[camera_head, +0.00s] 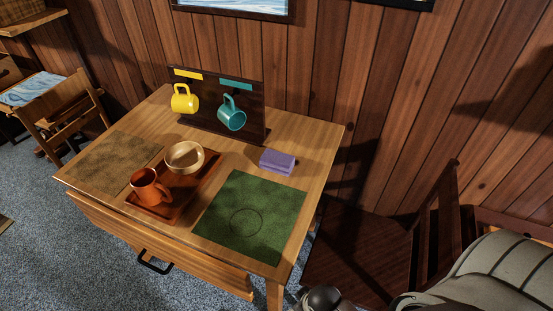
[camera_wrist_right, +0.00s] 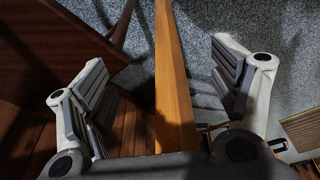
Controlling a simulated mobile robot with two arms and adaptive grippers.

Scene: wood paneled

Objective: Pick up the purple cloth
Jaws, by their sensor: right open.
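The purple cloth (camera_head: 277,162) is a small folded block on the wooden table (camera_head: 317,150), near its back right edge, behind the green mat. It does not show in the right wrist view. My right gripper (camera_wrist_right: 165,100) is open and empty in the right wrist view, with a strip of wood, the floor and dark furniture beyond its fingers. In the head view, part of my right arm shows at the lower right, below and right of the table and apart from the cloth. My left gripper is not in view.
A green mat (camera_head: 262,195) lies in front of the cloth. A reddish tray (camera_head: 185,193) holds an orange mug (camera_head: 148,187) and a bowl (camera_head: 184,157). A dark rack (camera_head: 212,122) with yellow and teal mugs stands behind. A dark chair (camera_head: 365,245) is right of the table.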

